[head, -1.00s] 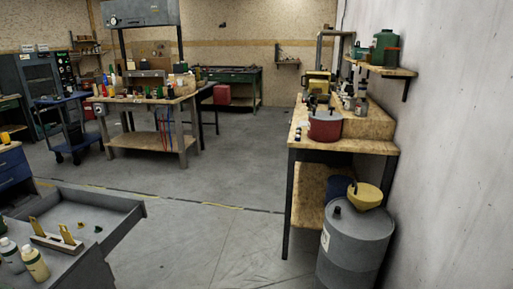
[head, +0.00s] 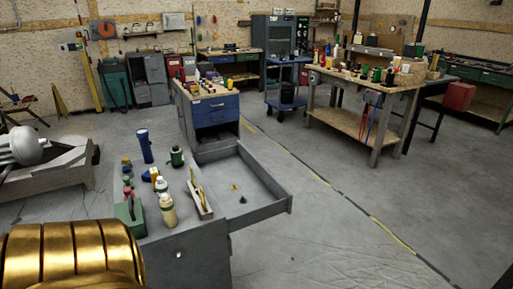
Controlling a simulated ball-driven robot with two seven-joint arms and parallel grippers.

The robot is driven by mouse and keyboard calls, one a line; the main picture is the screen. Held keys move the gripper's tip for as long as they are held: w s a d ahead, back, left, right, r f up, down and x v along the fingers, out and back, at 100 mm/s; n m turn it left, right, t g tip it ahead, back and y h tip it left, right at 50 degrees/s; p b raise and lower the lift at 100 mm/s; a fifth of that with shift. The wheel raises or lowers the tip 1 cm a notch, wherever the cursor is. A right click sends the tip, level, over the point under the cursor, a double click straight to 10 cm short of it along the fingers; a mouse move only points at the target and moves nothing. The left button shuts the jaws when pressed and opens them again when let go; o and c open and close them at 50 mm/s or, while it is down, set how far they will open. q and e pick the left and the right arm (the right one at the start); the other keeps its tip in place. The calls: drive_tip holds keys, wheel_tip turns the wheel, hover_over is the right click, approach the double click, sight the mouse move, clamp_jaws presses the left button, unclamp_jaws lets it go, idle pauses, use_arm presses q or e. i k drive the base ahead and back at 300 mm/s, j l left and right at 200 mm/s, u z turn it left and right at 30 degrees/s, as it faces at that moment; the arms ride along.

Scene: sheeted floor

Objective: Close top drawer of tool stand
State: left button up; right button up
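The tool stand (head: 190,257) is a grey cabinet at the lower middle of the head view. Its top drawer (head: 267,212) is pulled out, extending to the right of the stand. A small yellow item and a small green item lie on the drawer floor. On the stand's top are a blue flashlight (head: 145,146), a pale yellow bottle (head: 168,210), a dark green can (head: 177,156), a green box (head: 130,217) and a wooden holder with upright yellow-handled tools (head: 200,198). Neither of my grippers shows.
A blue-drawered cabinet (head: 213,115) stands just behind the stand. A workbench (head: 353,119) with tools and a blue cart (head: 286,101) are farther back. A grey wooden structure (head: 55,184) is at left. The floor (head: 345,245) right of the open drawer is clear.

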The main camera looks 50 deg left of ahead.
sight(266, 197)
drive_tip(key=i+u, duration=0.35)
drive_tip(key=u, duration=0.15)
drive_tip(key=i+u, duration=0.45)
drive_tip(key=i+l+u, duration=0.2)
drive_tip(key=u, duration=0.3)
drive_tip(key=i+l+u, duration=0.25)
drive_tip(key=l+u, duration=0.2)
drive_tip(key=i+l+u, duration=0.25)
drive_tip(key=u, duration=0.25)
drive_tip(key=i+l+u, duration=0.1)
drive_tip(key=l+u, duration=0.35)
drive_tip(key=l, duration=0.15)
drive_tip(key=i+l+u, duration=0.1)
drive_tip(key=l, duration=0.3)
drive_tip(key=i+l+u, duration=0.1)
drive_tip(key=l, duration=0.3)
drive_tip(key=i+l+u, duration=0.1)
drive_tip(key=l, duration=0.3)
drive_tip(key=i, duration=0.3)
